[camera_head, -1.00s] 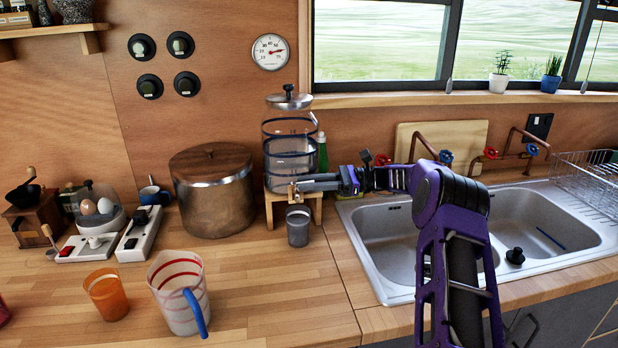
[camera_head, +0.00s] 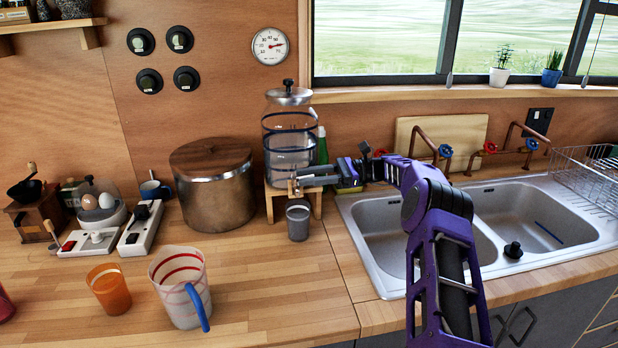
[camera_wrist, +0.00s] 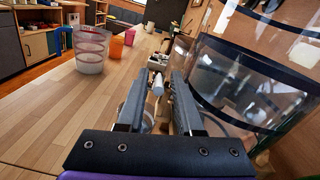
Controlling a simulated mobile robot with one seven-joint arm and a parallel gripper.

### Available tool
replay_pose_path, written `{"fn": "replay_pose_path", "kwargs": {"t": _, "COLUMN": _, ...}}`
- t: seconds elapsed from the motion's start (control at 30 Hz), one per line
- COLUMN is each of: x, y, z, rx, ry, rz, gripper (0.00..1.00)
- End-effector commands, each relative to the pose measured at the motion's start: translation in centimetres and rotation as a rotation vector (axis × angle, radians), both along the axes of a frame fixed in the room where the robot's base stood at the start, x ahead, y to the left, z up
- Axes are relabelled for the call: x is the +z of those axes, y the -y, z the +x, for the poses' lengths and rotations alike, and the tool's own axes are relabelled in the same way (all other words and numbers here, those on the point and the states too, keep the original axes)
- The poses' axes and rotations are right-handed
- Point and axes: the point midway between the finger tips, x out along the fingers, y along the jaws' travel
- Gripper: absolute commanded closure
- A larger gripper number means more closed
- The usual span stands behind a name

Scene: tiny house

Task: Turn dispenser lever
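The dispenser (camera_head: 290,128) is a clear jar with dark blue bands and a metal lid, standing on a small wooden stand (camera_head: 270,203) left of the sink. It also fills the right side of the wrist view (camera_wrist: 250,85). My gripper (camera_head: 293,184) is at the lower front of the jar, reaching in from the right. In the wrist view my gripper (camera_wrist: 160,80) has its two fingers apart, with a small pale cylindrical part (camera_wrist: 158,86) showing between them. I cannot tell for sure whether this is the lever or whether a finger touches it. A grey cup (camera_head: 298,223) stands below my gripper.
A striped measuring jug (camera_head: 178,285) and an orange cup (camera_head: 109,290) stand on the counter at the front left. A large metal pot (camera_head: 213,190) stands left of the dispenser. The sink (camera_head: 385,225) is to the right. The counter's middle is clear.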

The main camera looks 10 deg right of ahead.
Motion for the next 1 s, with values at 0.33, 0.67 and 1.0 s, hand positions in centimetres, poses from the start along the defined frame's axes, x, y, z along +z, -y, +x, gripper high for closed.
{"fn": "replay_pose_path", "kwargs": {"t": 0.33, "x": 0.1, "y": 0.0, "z": 0.0, "rx": 0.002, "ry": -0.002, "rz": -0.001, "gripper": 0.57}}
{"fn": "replay_pose_path", "kwargs": {"t": 0.67, "x": 5.3, "y": 0.0, "z": -0.1, "rx": 0.001, "ry": 0.002, "rz": -0.002, "gripper": 0.57}}
{"fn": "replay_pose_path", "kwargs": {"t": 1.0, "x": 9.7, "y": 0.0, "z": 0.0, "rx": 0.001, "ry": 0.000, "rz": -0.001, "gripper": 0.57}}
